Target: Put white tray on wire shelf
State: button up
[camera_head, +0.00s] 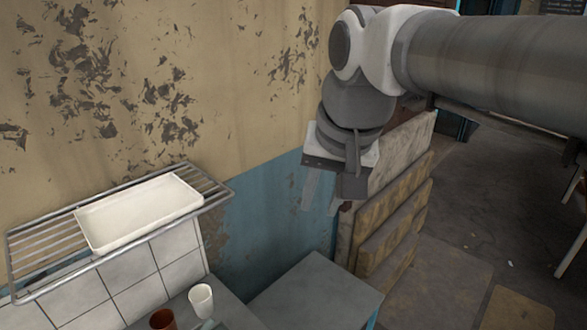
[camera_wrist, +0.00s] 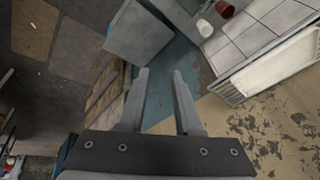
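The white tray (camera_head: 140,213) is a shallow rectangular dish. In the head view it rests on the wire shelf (camera_head: 40,258), a metal rack fixed to the wall at the left. In the wrist view the white tray (camera_wrist: 270,72) shows at the right edge, partly cut off. My gripper (camera_head: 328,190) is to the right of the shelf, well apart from the tray, and points down. In the wrist view my gripper (camera_wrist: 158,75) has its two fingers spread with nothing between them.
A white cup (camera_head: 201,300) and a reddish-brown cup (camera_head: 163,319) stand on the counter below the shelf. A grey cabinet (camera_head: 315,290) is below my gripper. Stacked worn boards (camera_head: 395,215) lean beside it. Open floor lies at the right.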

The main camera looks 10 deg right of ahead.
jog(key=s+d+f+n+t+h, duration=0.1)
jog(key=s+d+f+n, duration=0.1)
jog(key=s+d+f, duration=0.3)
jog(key=s+f, duration=0.4)
jog(key=shift+d+n+t, duration=0.15)
jog(key=shift+n+t, duration=0.15)
jog(key=shift+n, duration=0.1)
jog(key=shift+f, duration=0.1)
notch_tip(320, 180, down, 5)
jog(key=b, duration=0.5)
jog(key=shift+a, duration=0.25)
